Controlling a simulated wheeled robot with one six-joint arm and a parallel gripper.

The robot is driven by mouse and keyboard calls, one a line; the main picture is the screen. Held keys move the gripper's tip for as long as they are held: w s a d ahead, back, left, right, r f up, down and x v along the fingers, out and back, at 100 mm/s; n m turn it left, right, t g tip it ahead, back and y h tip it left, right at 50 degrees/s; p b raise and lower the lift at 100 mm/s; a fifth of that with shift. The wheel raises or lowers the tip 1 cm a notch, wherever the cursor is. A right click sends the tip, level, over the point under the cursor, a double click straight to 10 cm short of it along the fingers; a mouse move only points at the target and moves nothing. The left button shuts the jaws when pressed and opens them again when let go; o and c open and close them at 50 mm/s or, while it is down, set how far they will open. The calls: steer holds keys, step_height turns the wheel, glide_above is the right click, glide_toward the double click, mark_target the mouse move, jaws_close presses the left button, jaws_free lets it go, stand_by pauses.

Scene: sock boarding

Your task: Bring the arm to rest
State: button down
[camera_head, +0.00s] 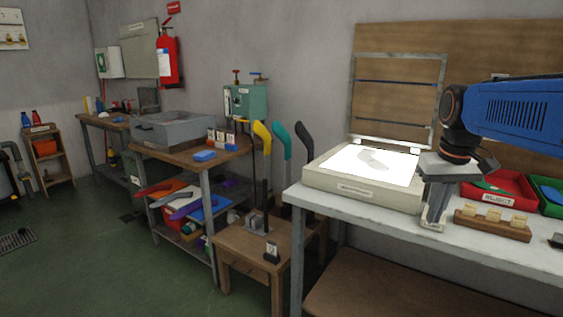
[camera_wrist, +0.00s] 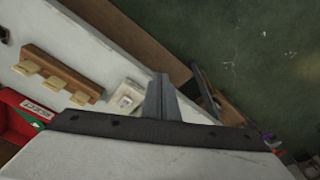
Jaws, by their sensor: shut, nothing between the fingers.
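My gripper (camera_head: 433,222) hangs at the end of my blue arm at the right of the head view, pointing down over the front of the white bench (camera_head: 330,208). Its fingers are shut with nothing between them. They stand just in front of the right corner of a light box (camera_head: 338,190) with a glowing top. I cannot tell whether the fingertips touch the bench. In the wrist view the shut fingers (camera_wrist: 163,90) show at the middle, with the bench top and floor beyond.
A wooden block with several pale pegs (camera_head: 492,222) sits right of my gripper, before a red reject bin (camera_head: 500,190) and a green bin (camera_head: 549,193). Yellow, teal and black sock forms (camera_head: 281,140) stand on a low wooden stand (camera_head: 250,240). Open floor lies left.

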steer(key=s+a+f+t, duration=0.1)
steer(key=s+a+f, duration=0.2)
steer(key=s+f, duration=0.4)
steer(key=s+a+f+t, duration=0.2)
steer(key=s+a+f, duration=0.2)
steer(key=s+f, duration=0.3)
steer(key=s, duration=0.4)
steer(key=shift+s+a+f, duration=0.15)
steer(key=shift+s+f, duration=0.05)
steer(key=shift+f, duration=0.15)
